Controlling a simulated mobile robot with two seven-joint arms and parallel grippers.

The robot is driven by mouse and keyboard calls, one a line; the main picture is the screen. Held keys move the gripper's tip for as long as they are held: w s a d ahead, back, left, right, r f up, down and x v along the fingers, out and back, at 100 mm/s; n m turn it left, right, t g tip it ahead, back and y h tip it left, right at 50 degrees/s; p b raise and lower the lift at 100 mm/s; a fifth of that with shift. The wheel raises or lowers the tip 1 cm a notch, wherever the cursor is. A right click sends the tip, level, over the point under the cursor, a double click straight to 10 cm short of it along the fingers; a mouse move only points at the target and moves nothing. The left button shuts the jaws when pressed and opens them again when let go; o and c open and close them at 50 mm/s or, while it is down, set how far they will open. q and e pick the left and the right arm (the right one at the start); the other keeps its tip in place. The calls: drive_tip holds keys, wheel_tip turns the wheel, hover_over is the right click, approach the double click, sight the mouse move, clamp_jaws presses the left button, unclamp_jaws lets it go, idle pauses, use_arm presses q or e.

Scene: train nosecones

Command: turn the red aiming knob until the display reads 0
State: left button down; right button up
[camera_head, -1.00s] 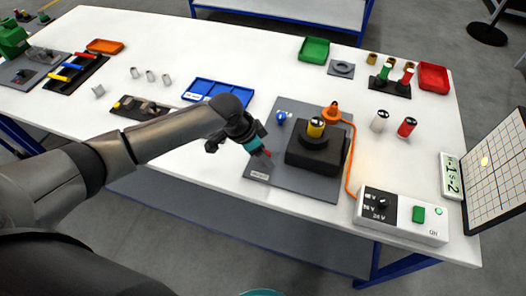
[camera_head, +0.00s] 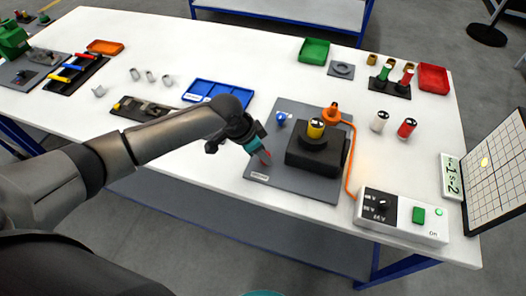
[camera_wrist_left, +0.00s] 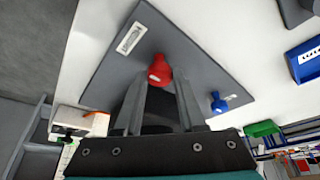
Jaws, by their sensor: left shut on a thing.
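The red aiming knob (camera_wrist_left: 160,70) stands on a grey base plate (camera_head: 300,110) on the white table. My left gripper (camera_head: 262,153) is shut on it, and the wrist view shows a finger on each side. In the head view the red knob (camera_head: 266,157) shows only as a small patch at the fingertips. The display (camera_head: 453,177) at the right is small and tilted; it seems to show -1 and -2, which I cannot read surely. My right gripper is not in view.
A black block with a yellow-topped cylinder (camera_head: 315,128) stands right of the knob. A blue knob (camera_head: 281,118) is behind it. An orange cable (camera_head: 350,165) runs to a white power box (camera_head: 400,215). A gridded screen (camera_head: 497,170) stands at the right.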

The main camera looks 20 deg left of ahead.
use_arm(q)
drive_tip(key=shift+m, duration=0.4)
drive_tip(key=shift+w+m+g, duration=0.1)
drive_tip(key=shift+m+g, duration=0.3)
drive_tip(key=shift+m, duration=0.2)
drive_tip(key=shift+m+h+b, duration=0.3)
drive_tip(key=shift+m+h, duration=0.1)
drive_tip(key=shift+m, duration=0.4)
drive_tip(key=m+g+b, duration=0.2)
drive_tip(key=m, duration=0.3)
drive_tip(key=shift+w+b, duration=0.15)
drive_tip(key=shift+b, duration=0.2)
drive_tip(key=shift+g, duration=0.3)
drive_tip(key=c, duration=0.5)
unclamp_jaws()
drive_tip(key=shift+a+r, duration=0.1)
drive_tip(key=shift+r, duration=0.05)
